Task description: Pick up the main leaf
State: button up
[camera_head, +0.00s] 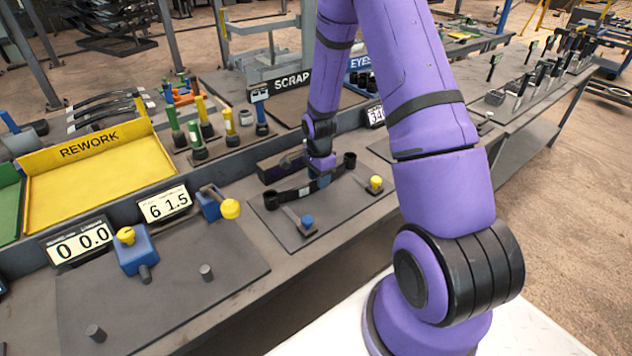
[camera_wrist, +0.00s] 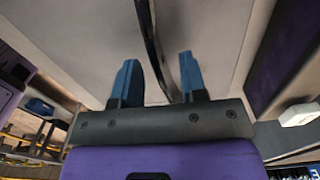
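The main leaf (camera_head: 287,195) is a long dark strip with a rolled eye at each end and a small pale label. It lies across a grey plate (camera_head: 345,207) on the bench in the head view. My gripper (camera_head: 322,182) points down at the leaf's middle and hides part of it. In the wrist view, the dark leaf (camera_wrist: 152,45) runs between the two blue fingertips of my gripper (camera_wrist: 158,75). The fingers are apart, with a gap visible to the left of the leaf; the right finger is closer to it.
A blue-knobbed stop (camera_head: 307,222) and a yellow-knobbed stop (camera_head: 375,185) stand on the plate near the leaf. A yellow REWORK tray (camera_head: 85,190) is at left. Colored upright tools (camera_head: 229,122) and a SCRAP bin (camera_head: 292,84) are behind. Another gauge plate (camera_head: 170,275) is front left.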

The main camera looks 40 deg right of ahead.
jog(key=shift+f, duration=1.15)
jog(key=shift+c, duration=0.4)
grip_shut()
jog(key=shift+r, duration=0.1)
